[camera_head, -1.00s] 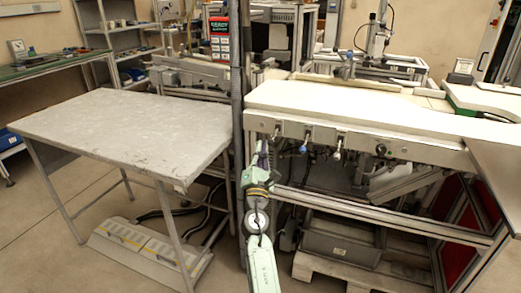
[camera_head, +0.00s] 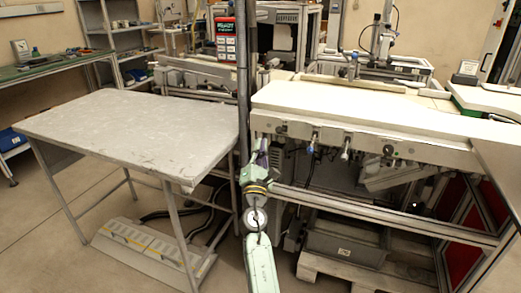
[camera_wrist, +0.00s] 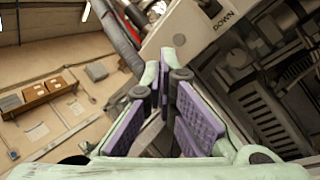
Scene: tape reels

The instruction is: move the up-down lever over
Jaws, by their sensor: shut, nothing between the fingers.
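My gripper (camera_head: 261,149) is shut and empty at the left end of the white-topped bench, below its front rail (camera_head: 345,138). In the wrist view its purple-padded fingers (camera_wrist: 163,85) point toward a pale panel (camera_wrist: 205,25) marked "DOWN". The up-down lever cannot be made out clearly beside that label; the fingers may hide it. Along the rail in the head view hang a blue-tipped lever (camera_head: 311,147) and a white-tipped lever (camera_head: 345,153), both right of my gripper and apart from it.
A grey table (camera_head: 130,130) stands close on the left. A dark upright post (camera_head: 242,80) rises just behind my gripper. A metal rail (camera_head: 390,215) runs below the bench, with a grey crate (camera_head: 345,248) under it. Floor is open at the front left.

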